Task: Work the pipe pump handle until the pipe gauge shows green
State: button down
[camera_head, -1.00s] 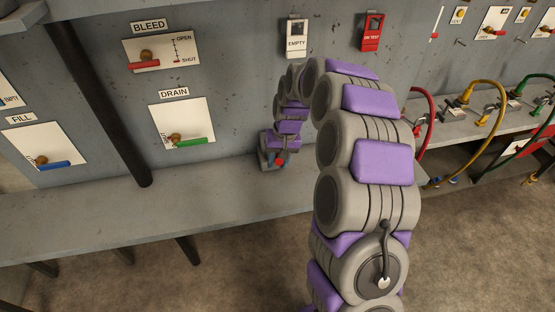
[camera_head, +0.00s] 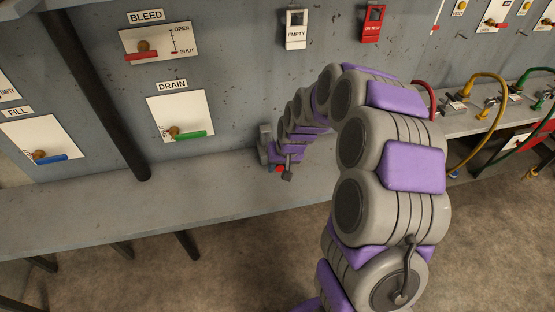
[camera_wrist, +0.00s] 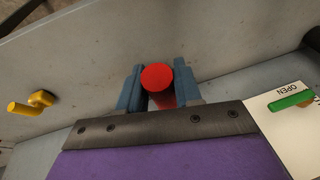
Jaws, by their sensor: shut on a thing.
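In the wrist view the red round end of the pump handle (camera_wrist: 157,77) stands between the two blue-grey fingers of my gripper (camera_wrist: 156,88), which is shut on it. In the head view my gripper is low by the wall, just above the grey ledge, and mostly hidden by my arm. A small red part of the handle (camera_head: 280,168) shows there. I cannot make out the pipe gauge in either view.
BLEED (camera_head: 160,44), DRAIN (camera_head: 180,116) and FILL (camera_head: 35,142) panels with levers are on the wall at left. A dark upright pipe (camera_head: 100,95) meets the grey ledge (camera_head: 120,215). Coloured hoses (camera_head: 490,100) are at right. White EMPTY (camera_head: 296,30) and red tags hang above.

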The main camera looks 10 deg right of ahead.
jog(key=shift+s+f+t+b, duration=0.15)
jog(key=shift+f+t+b, duration=0.5)
jog(key=shift+f, duration=0.85)
jog(key=shift+s+f+t+b, duration=0.15)
jog(key=shift+f+t+b, duration=0.2)
jog(key=shift+f+t, duration=0.9)
jog(key=shift+f+g, duration=0.25)
jog(key=shift+g, duration=0.05)
jog(key=c, duration=0.8)
grip_release()
jog(key=shift+c, duration=0.2)
jog(key=shift+r, duration=0.15)
jog(key=p+v, duration=0.3)
jog(key=v, duration=1.4)
jog(key=shift+s, duration=0.2)
jog(key=shift+d, duration=0.1)
